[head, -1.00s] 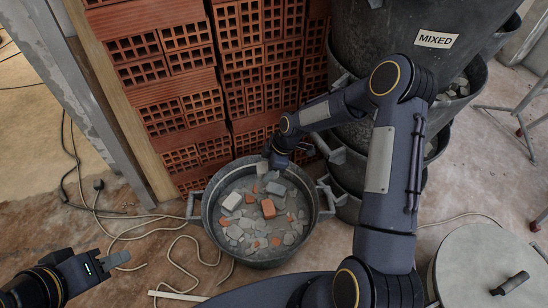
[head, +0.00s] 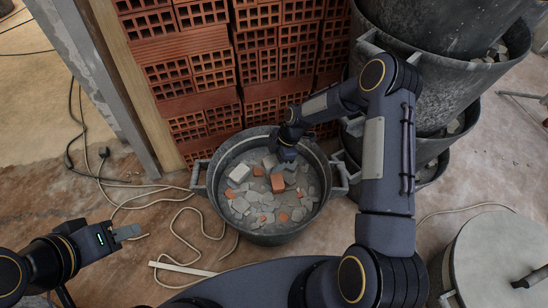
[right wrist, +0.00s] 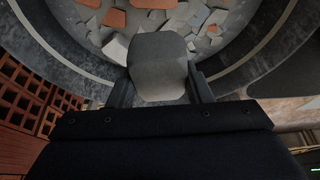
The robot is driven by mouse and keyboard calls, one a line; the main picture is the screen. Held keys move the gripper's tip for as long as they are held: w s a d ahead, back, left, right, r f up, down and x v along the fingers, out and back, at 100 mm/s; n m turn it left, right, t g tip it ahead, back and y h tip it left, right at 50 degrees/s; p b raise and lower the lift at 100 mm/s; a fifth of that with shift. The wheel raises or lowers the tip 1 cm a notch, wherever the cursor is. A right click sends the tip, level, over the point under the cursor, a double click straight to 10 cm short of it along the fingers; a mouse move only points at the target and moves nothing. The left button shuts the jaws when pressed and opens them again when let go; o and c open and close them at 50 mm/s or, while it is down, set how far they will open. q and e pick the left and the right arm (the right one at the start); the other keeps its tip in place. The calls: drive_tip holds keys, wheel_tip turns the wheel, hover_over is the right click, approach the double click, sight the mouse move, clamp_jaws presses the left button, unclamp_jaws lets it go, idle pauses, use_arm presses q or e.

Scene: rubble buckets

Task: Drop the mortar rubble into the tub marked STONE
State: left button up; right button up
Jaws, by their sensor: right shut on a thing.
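A grey chunk of mortar rubble (right wrist: 160,68) is between the fingers of my right gripper (right wrist: 160,90) in the right wrist view. In the head view, my right gripper (head: 287,157) points down inside the rim of a round grey tub (head: 206,206), over its far part. The tub holds grey and orange rubble, including an orange brick piece (head: 277,183) and a pale block (head: 240,172). No STONE mark can be read. Whether the held chunk touches the rubble below is unclear. My left gripper (head: 126,232) is empty at the left, away from the tub; its finger gap is not clear.
Stacked hollow red bricks (head: 255,65) stand behind the tub. Stacked dark tubs (head: 440,65) with rubble rise at the right. A round lid (head: 490,250) lies at the lower right. A loose cable (head: 180,235) crosses the floor left of the tub.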

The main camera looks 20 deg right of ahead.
drive_tip(key=shift+f, duration=0.15)
drive_tip(key=o, duration=1.2)
drive_tip(key=p+v, duration=0.2)
drive_tip(key=v, duration=0.5)
drive_tip(key=shift+d+r, duration=0.2)
drive_tip(key=shift+r, duration=0.2)
